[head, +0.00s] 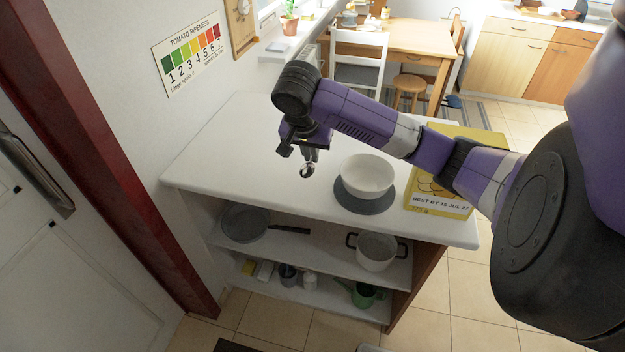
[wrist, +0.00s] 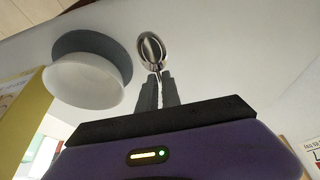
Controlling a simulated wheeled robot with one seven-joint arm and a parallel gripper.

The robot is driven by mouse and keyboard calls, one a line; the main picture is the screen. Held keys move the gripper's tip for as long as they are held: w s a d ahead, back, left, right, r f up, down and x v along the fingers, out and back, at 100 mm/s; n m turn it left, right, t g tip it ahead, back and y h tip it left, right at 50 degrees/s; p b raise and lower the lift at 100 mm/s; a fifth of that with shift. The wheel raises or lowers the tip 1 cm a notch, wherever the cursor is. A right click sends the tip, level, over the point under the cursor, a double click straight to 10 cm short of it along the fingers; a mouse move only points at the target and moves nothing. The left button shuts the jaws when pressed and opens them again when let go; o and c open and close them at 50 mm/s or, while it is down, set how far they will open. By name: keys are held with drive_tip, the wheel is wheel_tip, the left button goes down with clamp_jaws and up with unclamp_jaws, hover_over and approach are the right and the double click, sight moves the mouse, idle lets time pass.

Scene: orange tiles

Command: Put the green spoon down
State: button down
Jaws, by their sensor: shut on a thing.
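My gripper (head: 310,154) is shut on a spoon over the white counter top (head: 245,135). The spoon (head: 306,171) points bowl-first away from the jaws, and its shiny metal bowl also shows in the wrist view (wrist: 151,49). The visible part looks silver; I see no green on it, and the held end is hidden between the fingers (wrist: 160,88). I cannot tell whether the spoon touches the counter.
A white bowl (head: 367,175) on a round grey mat (head: 364,201) stands just right of my gripper. A yellow box (head: 437,197) stands farther right. The counter's left part is clear. Shelves below hold a pan (head: 245,222) and a pot (head: 376,252).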

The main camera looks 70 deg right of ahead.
sight(312, 183)
wheel_tip(312, 183, down, 8)
drive_tip(key=shift+f+p, duration=0.2)
drive_tip(key=shift+p, duration=0.15)
drive_tip(key=shift+f, duration=0.1)
drive_tip(key=c, duration=1.5)
unclamp_jaws()
drive_tip(key=shift+c, duration=0.2)
